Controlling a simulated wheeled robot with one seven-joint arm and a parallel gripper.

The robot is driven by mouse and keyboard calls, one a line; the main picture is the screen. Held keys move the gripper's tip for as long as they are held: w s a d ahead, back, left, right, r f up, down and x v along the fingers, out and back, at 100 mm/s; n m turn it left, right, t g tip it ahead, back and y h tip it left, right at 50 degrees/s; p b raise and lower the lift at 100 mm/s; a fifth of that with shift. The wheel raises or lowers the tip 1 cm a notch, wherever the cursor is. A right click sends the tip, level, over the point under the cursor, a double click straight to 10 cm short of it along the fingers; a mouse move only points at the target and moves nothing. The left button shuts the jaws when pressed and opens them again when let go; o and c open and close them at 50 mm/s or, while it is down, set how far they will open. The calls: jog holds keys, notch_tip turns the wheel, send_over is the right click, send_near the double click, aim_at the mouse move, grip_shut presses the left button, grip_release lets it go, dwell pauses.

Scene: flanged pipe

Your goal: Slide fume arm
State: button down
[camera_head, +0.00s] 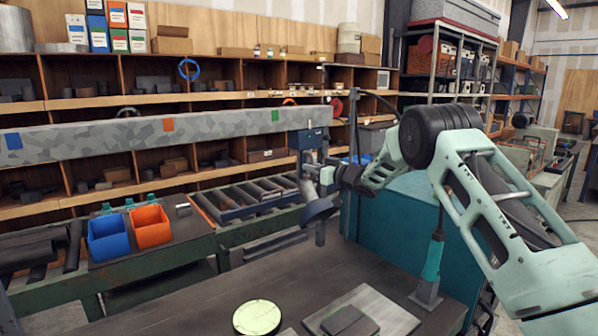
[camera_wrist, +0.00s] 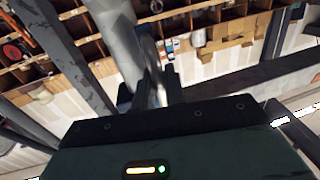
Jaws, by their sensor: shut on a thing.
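The fume arm hangs from a long mottled grey overhead beam (camera_head: 90,138). Its blue-grey carriage (camera_head: 309,139) is near the beam's right end, right of the green mark (camera_head: 275,115). A grey tube and dark round hood (camera_head: 319,211) hang below the carriage, the hood tilted over the bench. My gripper (camera_head: 317,170) is at the fume arm just under the carriage, shut on a slim bar-like handle (camera_wrist: 151,62). In the wrist view, the grey tube (camera_wrist: 113,35) runs beside the handle. The exact finger contact is partly hidden.
The beam also bears an orange mark (camera_head: 168,125) and a blue mark (camera_head: 13,141). Below are a dark bench (camera_head: 190,300), a round pale-green-topped piece (camera_head: 257,317), a grey plate (camera_head: 385,310), and blue (camera_head: 108,238) and orange (camera_head: 151,227) bins. Shelves stand behind.

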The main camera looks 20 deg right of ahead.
jog(key=shift+w+d, duration=0.15)
jog(key=shift+d, duration=0.3)
jog(key=c, duration=1.5)
grip_release()
jog(key=shift+c, duration=0.2)
jog(key=b+v, duration=0.6)
jog(key=v, duration=1.1)
jog(key=shift+d, duration=0.1)
